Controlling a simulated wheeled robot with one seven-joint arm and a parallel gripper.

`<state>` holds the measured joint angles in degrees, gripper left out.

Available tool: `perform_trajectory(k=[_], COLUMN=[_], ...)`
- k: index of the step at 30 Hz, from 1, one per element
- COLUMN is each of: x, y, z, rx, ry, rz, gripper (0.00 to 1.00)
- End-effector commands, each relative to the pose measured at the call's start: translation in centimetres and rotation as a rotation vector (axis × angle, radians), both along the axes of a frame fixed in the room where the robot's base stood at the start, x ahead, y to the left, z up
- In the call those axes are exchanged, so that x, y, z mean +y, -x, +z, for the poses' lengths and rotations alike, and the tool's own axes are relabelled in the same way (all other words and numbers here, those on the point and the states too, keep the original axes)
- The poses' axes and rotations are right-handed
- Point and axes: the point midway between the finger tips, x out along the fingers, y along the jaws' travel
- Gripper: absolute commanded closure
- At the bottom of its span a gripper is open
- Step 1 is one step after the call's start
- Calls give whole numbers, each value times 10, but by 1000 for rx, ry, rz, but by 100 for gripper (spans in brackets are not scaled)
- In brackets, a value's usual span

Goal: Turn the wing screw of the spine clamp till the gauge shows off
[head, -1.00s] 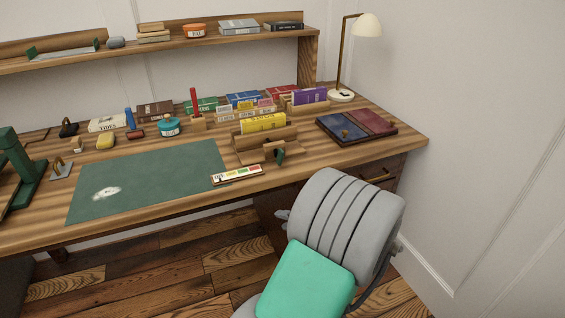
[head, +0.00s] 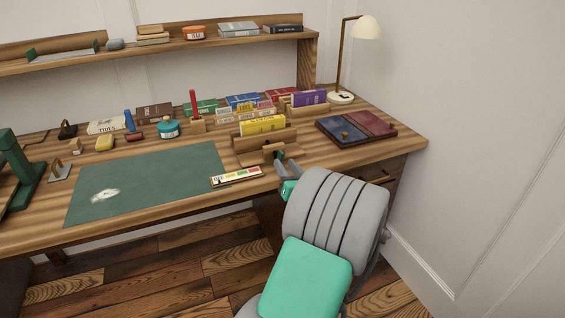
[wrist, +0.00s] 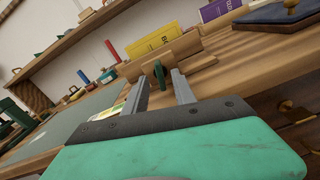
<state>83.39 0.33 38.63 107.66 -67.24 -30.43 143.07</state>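The spine clamp (head: 252,147) is a wooden cradle on the desk near its front edge, with a yellow book (head: 263,124) in it. Its green wing screw (head: 279,155) faces the front; it also shows in the wrist view (wrist: 160,73). My gripper (head: 287,164) is at the screw, partly hidden by my arm. In the wrist view its two grey fingers (wrist: 161,74) stand apart, with the wing screw between their tips. I cannot tell whether they touch it. The gauge (head: 237,176) is a white strip with coloured bands left of the screw; its pointer is too small to read.
A green mat (head: 150,185) lies left of the gauge. Blue and red panels on a board (head: 355,128) lie to the right. A lamp (head: 342,97) and rows of books stand behind. A shelf (head: 150,48) runs above the desk. The desk's front edge is close below my gripper.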

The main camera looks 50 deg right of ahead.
Motion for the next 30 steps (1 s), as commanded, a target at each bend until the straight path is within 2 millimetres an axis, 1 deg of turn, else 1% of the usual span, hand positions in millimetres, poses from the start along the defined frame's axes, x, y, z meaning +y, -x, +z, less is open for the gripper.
perform_trajectory(k=[1, 3, 6, 14, 26, 30], x=[-4, -10, -15, -17, -17, -17], y=[-10, -19, -27, -29, -28, -28], z=[0, -2, 0, 0, 0, 0], rx=[-1, 1, 1, 0, 2, 2], ry=[4, 2, 2, 2, 2, 2], rz=[4, 3, 1, 0, -1, -1], gripper=[68, 68, 68, 68, 100, 100])
